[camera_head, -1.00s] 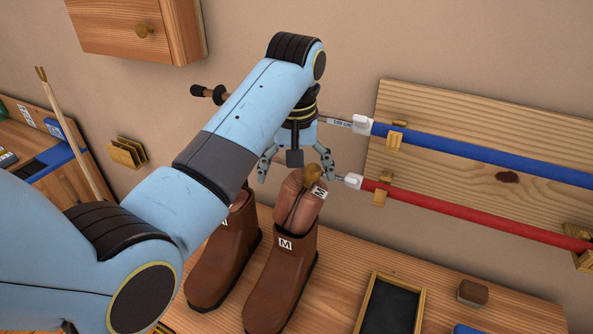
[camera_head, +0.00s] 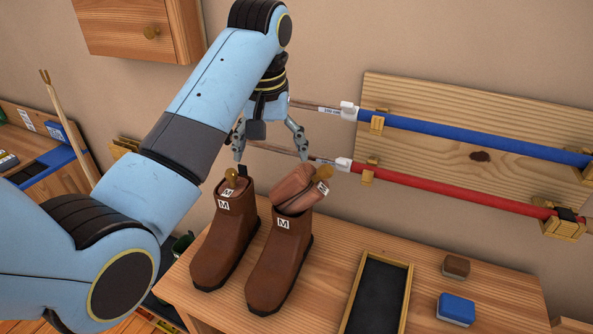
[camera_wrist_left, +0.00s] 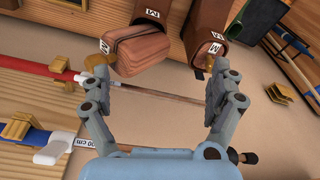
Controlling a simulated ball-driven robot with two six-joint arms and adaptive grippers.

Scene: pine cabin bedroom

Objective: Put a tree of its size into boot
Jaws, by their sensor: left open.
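Two brown boots stand side by side on the bench, the left boot (camera_head: 225,246) and the right boot (camera_head: 277,262), both labelled M. A wooden tree (camera_head: 292,187) with an M label and a knob sits at the top of the right boot, tilted to the right, with its upper part sticking out. Another tree's knob (camera_head: 232,177) and M label show in the left boot's opening. My left gripper (camera_head: 270,155) is open and empty, above and behind the boot tops. My right gripper is out of view.
A black-filled wooden tray (camera_head: 377,297), a brown block (camera_head: 456,266) and a blue block (camera_head: 457,308) lie on the bench at right. A wall board (camera_head: 480,155) holds a blue rod (camera_head: 470,138) and a red rod (camera_head: 450,187), whose thin ends reach behind my gripper.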

